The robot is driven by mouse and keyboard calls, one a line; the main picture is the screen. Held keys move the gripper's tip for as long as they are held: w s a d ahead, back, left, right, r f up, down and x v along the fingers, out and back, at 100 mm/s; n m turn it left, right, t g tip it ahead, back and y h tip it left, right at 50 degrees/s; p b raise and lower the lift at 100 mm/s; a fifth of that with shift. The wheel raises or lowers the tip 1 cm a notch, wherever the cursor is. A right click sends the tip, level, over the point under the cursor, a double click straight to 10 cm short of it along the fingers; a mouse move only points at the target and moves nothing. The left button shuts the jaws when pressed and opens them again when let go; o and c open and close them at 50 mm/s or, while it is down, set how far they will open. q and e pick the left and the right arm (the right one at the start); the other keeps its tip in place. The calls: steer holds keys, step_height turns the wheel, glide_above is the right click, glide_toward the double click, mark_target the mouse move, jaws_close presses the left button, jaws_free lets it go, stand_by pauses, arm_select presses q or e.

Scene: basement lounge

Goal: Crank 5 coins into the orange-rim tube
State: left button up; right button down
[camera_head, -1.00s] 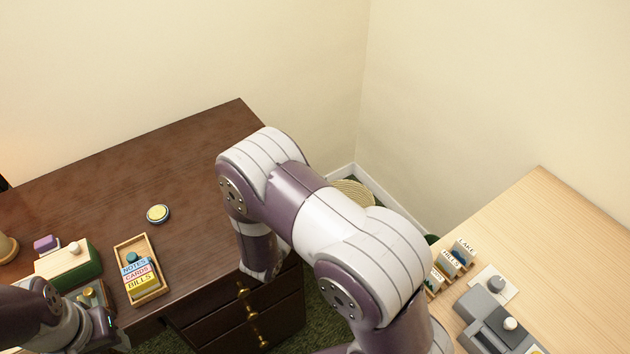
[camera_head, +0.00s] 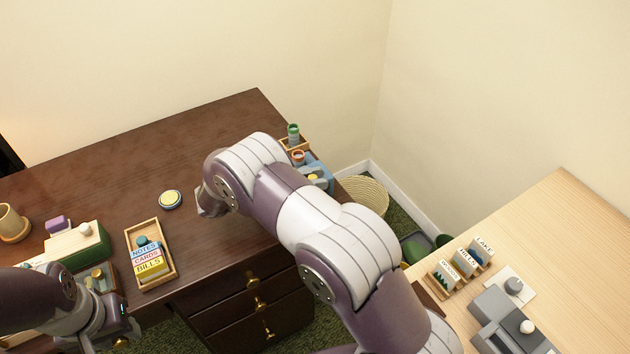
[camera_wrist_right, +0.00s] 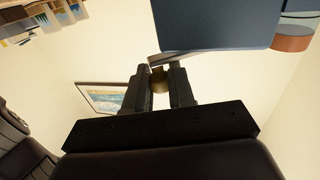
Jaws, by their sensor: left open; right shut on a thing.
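The orange-rim tube (camera_head: 298,156) stands at the right end of the dark desk, beside the blue coin machine (camera_head: 319,169), which is partly covered by my right arm. A green-rim tube (camera_head: 293,131) stands upright just behind. In the wrist view my right gripper (camera_wrist_right: 161,90) is shut on a small tan knob (camera_wrist_right: 158,77), right by the blue machine body (camera_wrist_right: 215,24). In the head view the right gripper is hidden behind its arm. My left gripper (camera_head: 121,328) is open at the lower left, over the desk's front edge. No coins can be made out.
A wooden tray (camera_head: 165,279) with labelled blocks and a yellow-topped round button (camera_head: 170,199) sit on the dark desk (camera_head: 110,155). A green box (camera_head: 82,245) stands left. A light wood table (camera_head: 565,225) with grey devices is right. The desk's back middle is clear.

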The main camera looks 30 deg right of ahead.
steer(key=shift+w+a+m+g, duration=0.1)
steer(key=shift+m+g, duration=0.3)
steer(key=shift+g, duration=0.2)
steer(key=c, duration=1)
jaws_free()
steer(key=shift+r, duration=0.1)
steer(key=shift+c, duration=0.2)
steer(key=shift+r, duration=0.1)
